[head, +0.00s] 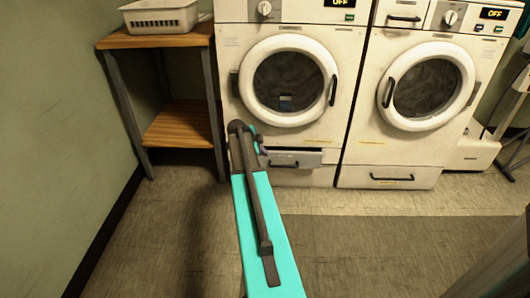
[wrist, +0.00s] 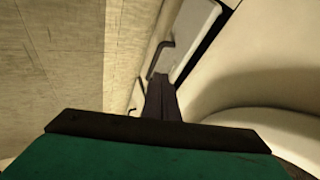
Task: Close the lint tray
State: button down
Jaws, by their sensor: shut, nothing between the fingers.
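The lint tray (head: 308,158) is the low drawer under the round door of the left dryer. It stands out a little from the dryer's face, with a dark gap along its top edge. Its dark bar handle (head: 284,164) is on the front. In the wrist view, the tray (wrist: 192,38) appears at the top as a pale panel, with its handle (wrist: 160,52) at its left side. My gripper (wrist: 160,78) is shut and empty, with its tips close to the tray front. I cannot tell whether they touch. In the head view, my arm hides most of the gripper.
The left dryer (head: 232,60) and right dryer (head: 360,110) stand side by side. The right dryer's lower drawer (head: 392,178) is flush. A wooden shelf table (head: 165,40) with a white basket (head: 160,18) is at left. Floor in front is clear.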

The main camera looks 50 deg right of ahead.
jog(key=s+a+f+n+y, duration=0.15)
jog(key=a+f+n, duration=0.25)
jog(key=a+f, duration=0.55)
jog(key=a+f+n+y, duration=0.2)
jog(key=a+f+n, duration=0.35)
jog(key=a, duration=0.75)
jog(key=s+a+f+n+y, duration=0.1)
jog(key=a+f+n, duration=0.3)
jog(key=a+f, duration=0.6)
jog(key=s+a+f+n+g+y, duration=0.1)
jog(key=s+a+n, duration=0.3)
jog(key=s+a, duration=0.4)
jog(key=s+a+f+n+g+y, duration=0.1)
jog(key=s+a+f+n, duration=0.3)
jog(key=s+a, duration=0.4)
jog(key=s+a+f+n+g+y, duration=0.1)
jog(key=s+a+n, duration=0.5)
jog(key=a, duration=0.6)
jog(key=shift+s+a+f+g, duration=0.2)
jog(key=shift+s+f+g, duration=0.15)
jog(key=shift+s+f, duration=0.25)
jog(key=shift+s+a+f+g, duration=0.15)
jog(key=shift+s+f+g, duration=0.25)
jog(key=shift+s, duration=0.2)
jog(key=shift+a, duration=0.1)
